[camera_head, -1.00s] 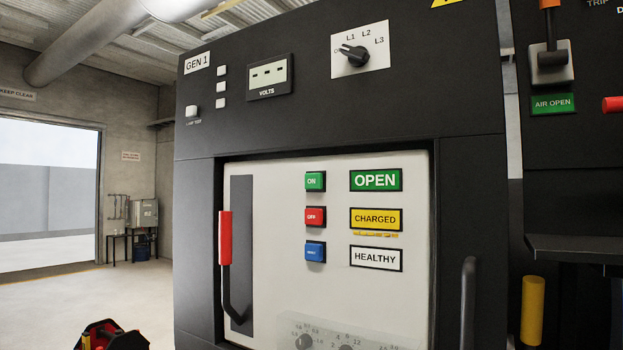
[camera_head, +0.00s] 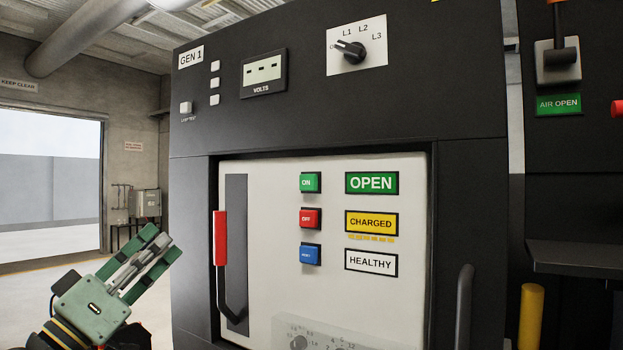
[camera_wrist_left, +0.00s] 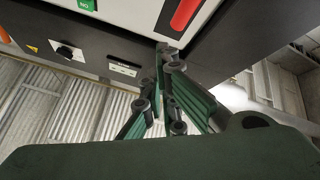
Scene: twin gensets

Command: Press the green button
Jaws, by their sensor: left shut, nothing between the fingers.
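The green ON button (camera_head: 311,182) is the top one of a column on the white breaker front of the GEN 1 panel. The red OFF button (camera_head: 310,218) and a blue button (camera_head: 310,254) are below it. A green OPEN label (camera_head: 371,183) is to its right. My left gripper (camera_head: 162,243) is shut and empty, in front of the panel's left edge, left of and lower than the green button and well apart from it. In the left wrist view my left gripper (camera_wrist_left: 165,60) points at the cabinet, and a green label or button (camera_wrist_left: 88,4) is cut by the top edge.
A red-handled lever (camera_head: 220,238) stands on the breaker front between my left gripper and the buttons. A black rail handle (camera_head: 464,305) is at the right. A dark shelf (camera_head: 575,257) juts out farther right. The floor at the left is open.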

